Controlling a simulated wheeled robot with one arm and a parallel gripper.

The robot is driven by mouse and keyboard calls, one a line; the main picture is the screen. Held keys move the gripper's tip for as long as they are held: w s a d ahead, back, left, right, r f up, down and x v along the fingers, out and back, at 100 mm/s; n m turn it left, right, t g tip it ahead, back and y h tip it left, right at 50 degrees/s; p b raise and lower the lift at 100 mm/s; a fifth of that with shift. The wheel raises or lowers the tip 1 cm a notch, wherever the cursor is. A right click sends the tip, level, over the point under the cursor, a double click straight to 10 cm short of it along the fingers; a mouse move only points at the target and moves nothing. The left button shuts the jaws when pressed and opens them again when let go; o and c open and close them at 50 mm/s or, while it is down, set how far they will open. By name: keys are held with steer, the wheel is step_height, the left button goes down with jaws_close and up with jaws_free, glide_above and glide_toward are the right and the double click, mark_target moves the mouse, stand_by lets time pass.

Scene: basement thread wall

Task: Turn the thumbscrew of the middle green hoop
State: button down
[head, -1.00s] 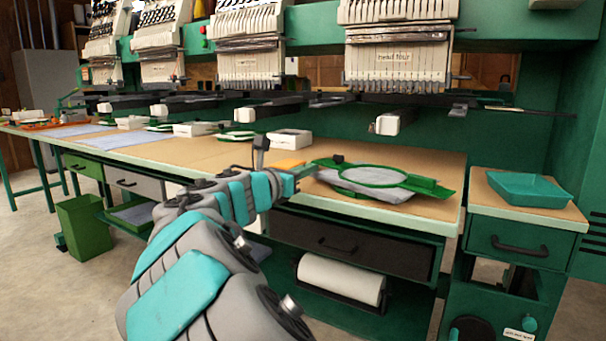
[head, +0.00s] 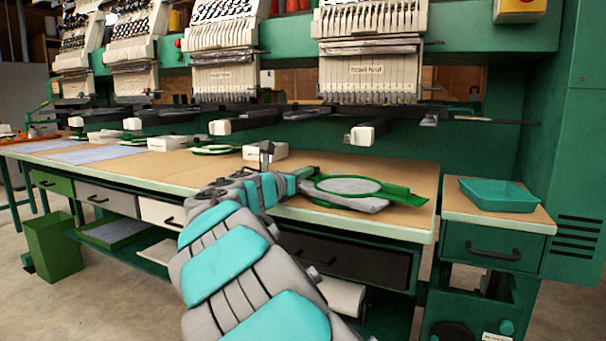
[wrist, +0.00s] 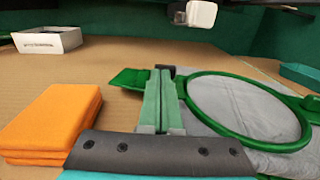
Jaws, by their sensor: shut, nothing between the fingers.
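A green hoop (head: 345,194) lies flat on grey cloth at the near right of the long table. Its round ring (wrist: 268,145) fills the right of the wrist view, and a green bracket sticks out to its left. My gripper (head: 308,171) is at the hoop's left end. In the wrist view its two green fingers (wrist: 160,98) are pressed together and empty, just left of the ring. A small dark knob (wrist: 165,68) shows at the fingertips, perhaps the thumbscrew; I cannot tell whether they touch it. Another green-rimmed hoop (head: 215,149) lies farther left.
A stack of orange cloths (wrist: 55,120) lies left of my gripper. A white box (wrist: 48,40) stands behind it. Embroidery heads (head: 368,75) and their arms (head: 362,133) hang over the table. A teal tray (head: 498,194) sits on the right cabinet. Bare tabletop lies between these.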

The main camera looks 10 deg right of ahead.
steer(key=h+p, duration=0.1)
steer(key=p, duration=0.2)
steer(key=shift+w+d+r+m+g, duration=0.1)
steer(key=shift+w+r+m+g, duration=0.2)
steer(key=shift+w+r+g, duration=0.1)
steer(key=p, duration=0.2)
steer(key=m+g+h+p, duration=0.1)
steer(key=p, duration=0.1)
steer(key=shift+w+g, duration=0.25)
steer(key=shift+g, duration=0.05)
steer(key=shift+f+m+g+h+p, duration=0.3)
steer(key=shift+f+m+h+p, duration=0.15)
steer(key=shift+p, duration=0.35)
steer(key=shift+s, duration=0.1)
